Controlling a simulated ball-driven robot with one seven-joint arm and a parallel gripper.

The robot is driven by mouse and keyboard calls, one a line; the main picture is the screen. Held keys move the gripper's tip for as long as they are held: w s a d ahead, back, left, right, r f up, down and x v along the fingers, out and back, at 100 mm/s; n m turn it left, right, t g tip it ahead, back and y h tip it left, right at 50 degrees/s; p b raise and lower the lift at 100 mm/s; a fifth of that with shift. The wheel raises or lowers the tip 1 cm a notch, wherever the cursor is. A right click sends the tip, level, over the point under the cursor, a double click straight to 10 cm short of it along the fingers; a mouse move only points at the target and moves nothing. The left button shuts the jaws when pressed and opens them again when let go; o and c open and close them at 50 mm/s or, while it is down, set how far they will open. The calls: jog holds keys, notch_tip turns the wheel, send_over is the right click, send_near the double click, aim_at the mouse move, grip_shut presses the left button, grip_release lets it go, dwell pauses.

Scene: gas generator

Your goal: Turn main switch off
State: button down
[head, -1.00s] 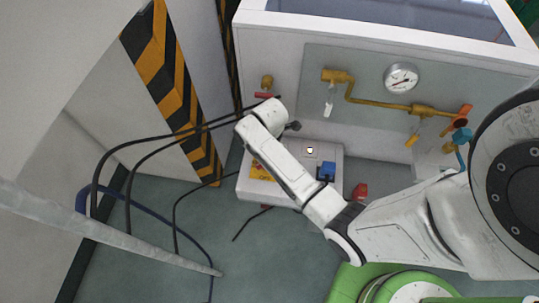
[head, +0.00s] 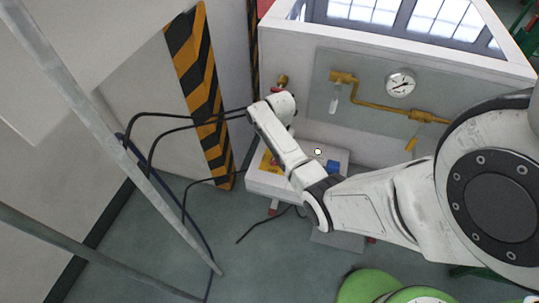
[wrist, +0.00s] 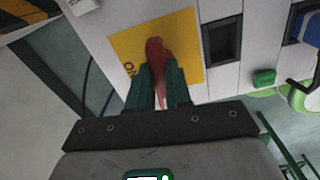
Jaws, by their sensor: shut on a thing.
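The main switch is a red lever (wrist: 155,52) on a yellow plate (wrist: 188,35), seen in the wrist view. The plate carries dark lettering that appears to read "ON" at its left edge. My gripper (wrist: 159,70) has its two dark green fingers on either side of the lever and is shut on it. The lever points down the picture, toward my gripper. In the head view, a strip of the yellow plate (head: 268,163) shows on the white control box (head: 275,185); my wrist and forearm hide my fingers and the lever there.
A dark rocker switch (wrist: 222,41) and a green button (wrist: 264,77) sit right of the plate. Yellow pipework (head: 385,110) and a gauge (head: 400,84) are on the panel behind the box. Black cables (head: 170,128) hang to the left. Floor (head: 290,255) is open in front.

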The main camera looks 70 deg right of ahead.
jog(key=shift+n, duration=0.6)
jog(key=shift+w, duration=0.1)
jog(key=c, duration=1)
grip_release()
jog(key=shift+c, duration=0.2)
jog(key=r, duration=0.3)
jog(key=shift+s+a+r+p, duration=0.2)
jog(key=shift+r+p, duration=0.1)
jog(key=shift+p, duration=0.1)
jog(key=s+a+r, duration=0.6)
jog(key=s+r, duration=0.3)
jog(key=s, duration=0.2)
jog(key=shift+s+a+r, duration=0.2)
jog(key=shift+s+a, duration=0.15)
jog(key=shift+a, duration=0.05)
